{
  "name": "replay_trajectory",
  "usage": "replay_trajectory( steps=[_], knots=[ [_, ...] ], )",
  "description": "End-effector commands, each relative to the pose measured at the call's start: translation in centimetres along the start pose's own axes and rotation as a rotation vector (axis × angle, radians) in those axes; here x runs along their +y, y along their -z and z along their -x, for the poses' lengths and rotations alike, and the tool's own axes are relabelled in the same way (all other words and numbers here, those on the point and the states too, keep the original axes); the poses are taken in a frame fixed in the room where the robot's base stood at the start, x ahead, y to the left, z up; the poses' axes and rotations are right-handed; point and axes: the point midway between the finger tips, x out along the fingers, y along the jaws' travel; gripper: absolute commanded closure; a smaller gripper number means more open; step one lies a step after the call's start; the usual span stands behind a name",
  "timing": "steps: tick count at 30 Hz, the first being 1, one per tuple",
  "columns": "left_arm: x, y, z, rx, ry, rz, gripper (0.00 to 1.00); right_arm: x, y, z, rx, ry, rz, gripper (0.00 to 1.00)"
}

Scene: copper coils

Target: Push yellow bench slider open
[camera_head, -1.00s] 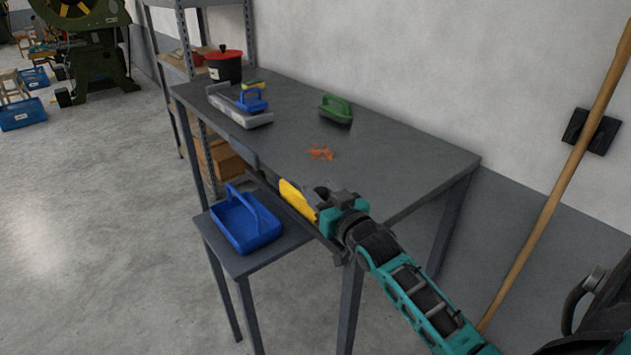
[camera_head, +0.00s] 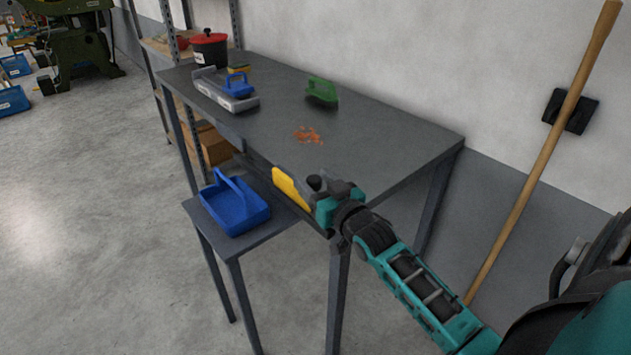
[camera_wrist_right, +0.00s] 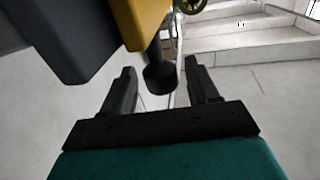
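The yellow bench slider (camera_head: 289,187) stands at the front edge of the grey bench (camera_head: 375,135), near its right corner. In the right wrist view its yellow part (camera_wrist_right: 148,22) is at the top, with a dark round-ended knob (camera_wrist_right: 159,76) below it. My right gripper (camera_wrist_right: 158,88) is open, with one finger on each side of the knob in that view. Gaps show on both sides; I cannot tell the depth between them. In the head view the right gripper (camera_head: 319,193) is beside the slider's right end, its fingers partly hidden. My left gripper is not in view.
A blue basket (camera_head: 235,208) sits on a lower side table at the bench's front. On the bench are a grey tray (camera_head: 215,90) with a blue-handled tool, a green-handled brush (camera_head: 322,92) and copper shavings (camera_head: 307,134). A red-lidded pot (camera_head: 208,48) stands behind. A wooden pole (camera_head: 530,185) leans at right.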

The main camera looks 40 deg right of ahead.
Motion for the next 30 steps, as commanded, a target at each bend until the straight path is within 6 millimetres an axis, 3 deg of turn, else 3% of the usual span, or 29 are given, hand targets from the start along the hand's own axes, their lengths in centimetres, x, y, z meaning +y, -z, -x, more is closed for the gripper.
replay_trajectory(
  steps=[7, 11, 24, 30],
  knots=[
    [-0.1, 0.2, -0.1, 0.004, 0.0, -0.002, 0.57, 0.0, 0.1, 0.2, 0.001, 0.0, 0.0, 0.41],
    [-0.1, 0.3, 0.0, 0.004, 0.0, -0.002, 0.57, 0.0, 0.0, 1.3, 0.0, 0.001, 0.0, 0.41],
    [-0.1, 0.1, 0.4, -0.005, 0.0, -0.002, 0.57, 0.0, -0.1, 9.4, -0.004, -0.001, -0.001, 0.41],
    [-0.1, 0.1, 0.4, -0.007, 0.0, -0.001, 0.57, 0.0, -0.1, 11.9, -0.002, -0.001, -0.001, 0.41]
  ],
)
